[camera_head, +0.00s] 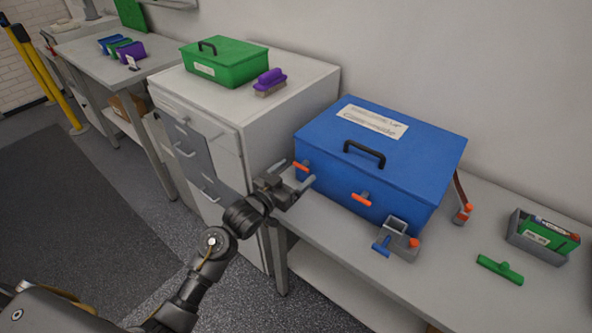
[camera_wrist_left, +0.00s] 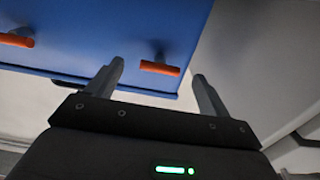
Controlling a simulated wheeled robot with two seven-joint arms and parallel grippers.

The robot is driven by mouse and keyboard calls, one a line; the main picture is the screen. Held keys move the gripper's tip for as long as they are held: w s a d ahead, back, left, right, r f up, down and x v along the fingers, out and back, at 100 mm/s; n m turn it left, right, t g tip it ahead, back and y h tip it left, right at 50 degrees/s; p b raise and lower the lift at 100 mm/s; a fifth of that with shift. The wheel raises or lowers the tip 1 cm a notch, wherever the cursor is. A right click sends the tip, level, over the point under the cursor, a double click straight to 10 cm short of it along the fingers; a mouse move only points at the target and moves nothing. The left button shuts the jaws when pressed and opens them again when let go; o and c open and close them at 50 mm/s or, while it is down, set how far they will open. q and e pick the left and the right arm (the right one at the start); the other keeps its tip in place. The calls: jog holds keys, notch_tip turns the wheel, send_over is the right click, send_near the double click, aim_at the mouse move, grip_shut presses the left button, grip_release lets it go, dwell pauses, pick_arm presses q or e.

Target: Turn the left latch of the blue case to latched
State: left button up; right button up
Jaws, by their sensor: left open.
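The blue case (camera_head: 391,150) stands shut on the grey bench, with a black handle and a white label on its lid. Its left latch (camera_head: 301,166) and right latch (camera_head: 362,199) are orange bars on the front face, both lying roughly lengthwise along it. My left gripper (camera_head: 297,174) is open at the left latch. In the left wrist view the left latch (camera_wrist_left: 160,68) appears between the spread fingers of that gripper (camera_wrist_left: 159,72), with gaps on both sides; contact is not visible. The right latch (camera_wrist_left: 16,40) is at the left edge there. My right gripper is not in view.
A grey fixture (camera_head: 396,240) with blue and orange parts sits before the case. A green tool (camera_head: 500,269) and a grey bin (camera_head: 540,240) lie to the right. A white drawer cabinet (camera_head: 225,130) carrying a green case (camera_head: 224,62) and a purple brush (camera_head: 270,82) stands left.

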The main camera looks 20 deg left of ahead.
pick_arm(q)
jog(key=shift+w+d, duration=0.25)
jog(key=shift+w, duration=0.3)
jog(key=c, duration=1)
